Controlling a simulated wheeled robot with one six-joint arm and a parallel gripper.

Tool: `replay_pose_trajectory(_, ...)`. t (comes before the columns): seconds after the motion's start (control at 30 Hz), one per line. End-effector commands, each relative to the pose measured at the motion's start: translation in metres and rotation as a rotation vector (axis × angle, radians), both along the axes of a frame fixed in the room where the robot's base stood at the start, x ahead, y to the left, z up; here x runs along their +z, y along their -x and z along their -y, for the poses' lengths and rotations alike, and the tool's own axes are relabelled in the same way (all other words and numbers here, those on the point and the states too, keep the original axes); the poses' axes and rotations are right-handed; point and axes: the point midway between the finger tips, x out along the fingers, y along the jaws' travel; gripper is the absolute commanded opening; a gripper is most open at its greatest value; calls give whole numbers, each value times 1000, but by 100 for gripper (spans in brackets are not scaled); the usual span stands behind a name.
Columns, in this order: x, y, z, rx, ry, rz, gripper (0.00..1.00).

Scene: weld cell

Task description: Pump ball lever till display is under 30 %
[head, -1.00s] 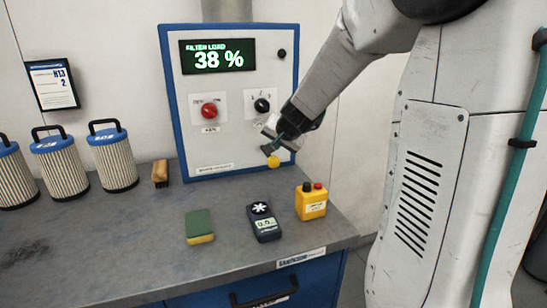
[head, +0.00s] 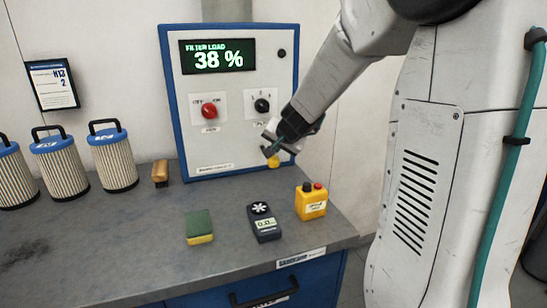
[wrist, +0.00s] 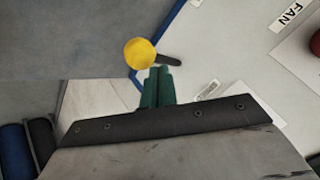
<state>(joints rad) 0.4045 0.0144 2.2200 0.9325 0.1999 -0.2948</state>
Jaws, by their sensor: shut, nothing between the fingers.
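The filter panel (head: 185,110) stands upright at the back of the bench, white with a blue frame. Its display (head: 218,56) reads FILTER LOAD 38 %. The yellow ball lever (head: 273,162) sits low on the panel's right side; in the wrist view the yellow ball (wrist: 140,52) shows on a short dark stem. My gripper (head: 270,147) is just above the ball in the head view. In the wrist view the green fingers of my gripper (wrist: 157,72) are together and empty, their tips beside the ball. Whether they touch it I cannot tell.
A red knob (head: 209,110) and a black knob (head: 262,105) are on the panel. On the bench are a yellow control box (head: 311,203), a handheld meter (head: 265,224), a sponge (head: 199,227), a brush (head: 160,173) and several filter cartridges (head: 114,161).

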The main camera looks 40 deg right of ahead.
Motion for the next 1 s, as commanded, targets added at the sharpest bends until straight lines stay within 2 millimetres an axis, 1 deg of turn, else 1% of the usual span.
replay_pose_trajectory(0.27, 0, 0, 0, 0, 0, 0, 0)
replay_pose_trajectory(1.0, -9, -1, 0, 1, 0, 1, 0)
